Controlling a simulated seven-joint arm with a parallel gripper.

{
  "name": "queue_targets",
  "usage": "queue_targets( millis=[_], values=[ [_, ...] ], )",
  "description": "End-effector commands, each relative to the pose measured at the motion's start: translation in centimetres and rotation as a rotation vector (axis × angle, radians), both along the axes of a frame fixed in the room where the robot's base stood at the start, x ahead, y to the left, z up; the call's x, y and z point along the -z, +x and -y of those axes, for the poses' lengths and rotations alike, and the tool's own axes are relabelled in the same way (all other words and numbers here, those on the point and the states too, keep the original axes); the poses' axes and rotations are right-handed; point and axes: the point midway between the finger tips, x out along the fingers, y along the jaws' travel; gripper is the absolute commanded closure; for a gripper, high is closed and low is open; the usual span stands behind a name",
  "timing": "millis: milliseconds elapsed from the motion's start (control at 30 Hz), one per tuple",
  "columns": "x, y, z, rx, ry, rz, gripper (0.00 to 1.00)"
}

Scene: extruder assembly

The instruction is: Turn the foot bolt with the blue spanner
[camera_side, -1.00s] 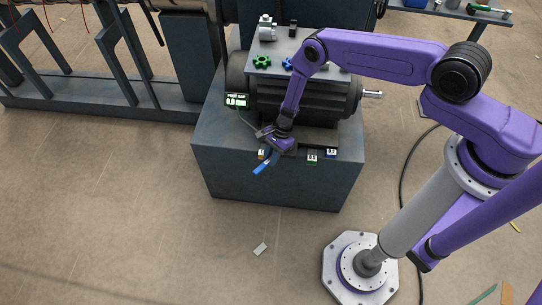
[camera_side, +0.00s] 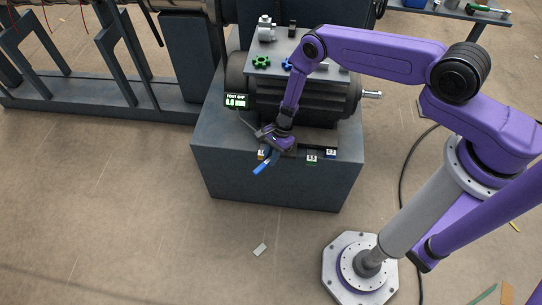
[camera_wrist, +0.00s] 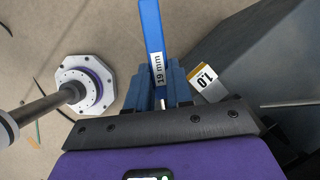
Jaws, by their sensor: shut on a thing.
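The blue spanner (camera_side: 264,166) sticks out past the front edge of the plinth, below my gripper (camera_side: 274,143), in the side view. In the wrist view the spanner (camera_wrist: 152,32) runs up from between my gripper's fingers (camera_wrist: 162,88) and carries a white "19 mm" label. My gripper is shut on it. The foot bolt and the spanner's working end are hidden by my gripper. The motor (camera_side: 335,98) stands on the dark plinth (camera_side: 275,183). A display (camera_side: 236,101) beside it reads "FOOT GAP", apparently 0.0 mm.
A yellow-edged tag marked 1.0 (camera_wrist: 207,80) lies beside the fingers. Green (camera_side: 261,62) and blue knobs lie on the shelf above the motor. A small pale piece (camera_side: 260,249) lies on the open floor.

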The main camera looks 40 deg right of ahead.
Motion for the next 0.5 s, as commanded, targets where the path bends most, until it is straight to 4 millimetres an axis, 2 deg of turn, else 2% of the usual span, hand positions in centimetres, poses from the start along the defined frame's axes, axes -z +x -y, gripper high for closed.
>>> queue_targets(
  millis=[500],
  values=[
    [-0.48,0.19,0.19,0.006,-0.003,0.002,1.00]
  ],
)
